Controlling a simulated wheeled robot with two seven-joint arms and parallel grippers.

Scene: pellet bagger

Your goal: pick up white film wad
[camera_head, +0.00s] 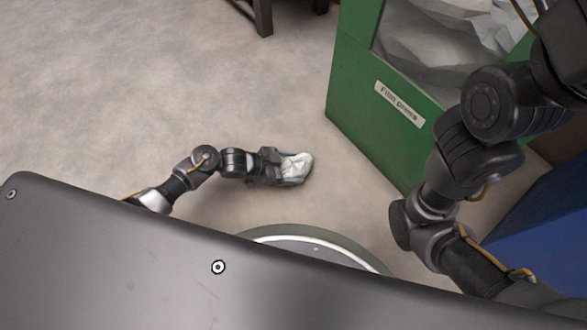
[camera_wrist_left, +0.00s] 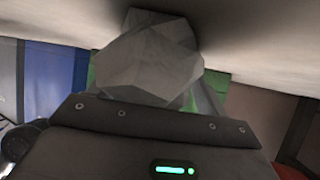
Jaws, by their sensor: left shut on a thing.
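The white film wad (camera_head: 297,166) is a small crumpled, faceted lump low over the concrete floor in the head view. My left gripper (camera_head: 284,168) is shut on it, reaching in from the left. In the left wrist view the wad (camera_wrist_left: 150,62) shows large and greyish just beyond the gripper body, close to the floor. I cannot tell whether it touches the floor. The fingertips are mostly hidden by the wad. My right arm shows at the right of the head view, but its gripper is out of the picture.
A green bin (camera_head: 354,94) with a label and pale film inside stands right of the wad. A blue container (camera_head: 545,232) is at the far right. A dark stand leg (camera_head: 262,18) is at the top. The floor (camera_head: 130,90) to the left is clear.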

